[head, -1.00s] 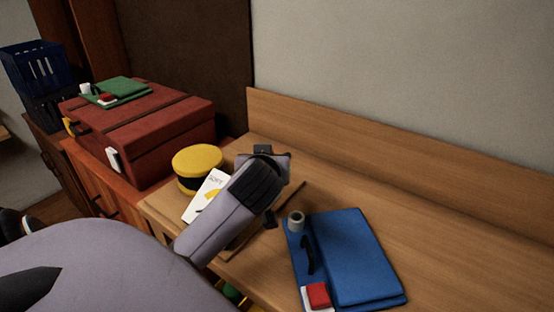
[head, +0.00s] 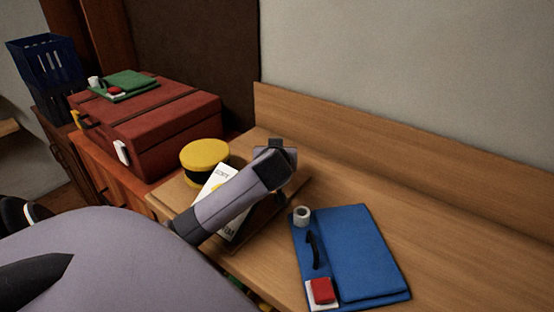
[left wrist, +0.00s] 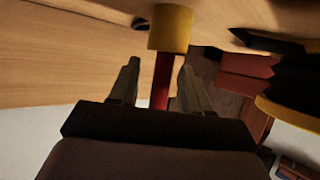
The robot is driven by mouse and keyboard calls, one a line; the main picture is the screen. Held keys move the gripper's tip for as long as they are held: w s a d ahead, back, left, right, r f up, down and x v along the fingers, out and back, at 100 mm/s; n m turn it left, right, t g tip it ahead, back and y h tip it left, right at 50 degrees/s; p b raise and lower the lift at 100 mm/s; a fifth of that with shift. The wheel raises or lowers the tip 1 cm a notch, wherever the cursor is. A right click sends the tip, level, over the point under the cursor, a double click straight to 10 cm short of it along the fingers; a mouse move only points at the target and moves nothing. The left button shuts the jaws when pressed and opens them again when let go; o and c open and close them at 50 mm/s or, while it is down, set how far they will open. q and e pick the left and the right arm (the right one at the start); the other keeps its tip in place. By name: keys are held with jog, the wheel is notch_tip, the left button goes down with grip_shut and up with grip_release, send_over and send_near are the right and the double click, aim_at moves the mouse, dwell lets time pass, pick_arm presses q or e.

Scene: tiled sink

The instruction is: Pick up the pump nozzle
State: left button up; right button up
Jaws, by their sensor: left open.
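My left gripper (left wrist: 158,72) is open in the left wrist view, its two fingers pointing at a yellow cylinder (left wrist: 170,27) with a red stem (left wrist: 162,82). The stem shows in the gap between the fingers, with no clear contact. I cannot tell whether this yellow and red piece is the pump nozzle. In the head view my left gripper (head: 277,152) is above the wooden counter (head: 400,215), and my own wrist hides what lies under it. My right gripper is not in view.
A yellow and black round tin (head: 203,154) and a white printed card (head: 213,183) lie beside my forearm. A blue folder (head: 360,255) with small items is to the right. A red case (head: 165,125) stands at left. The counter's right side is clear.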

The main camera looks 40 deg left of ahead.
pick_arm(q)
jog(key=shift+w+a+f, duration=0.2)
jog(key=shift+w+a, duration=0.05)
jog(key=shift+w, duration=0.05)
grip_shut()
jog(key=shift+r, duration=0.15)
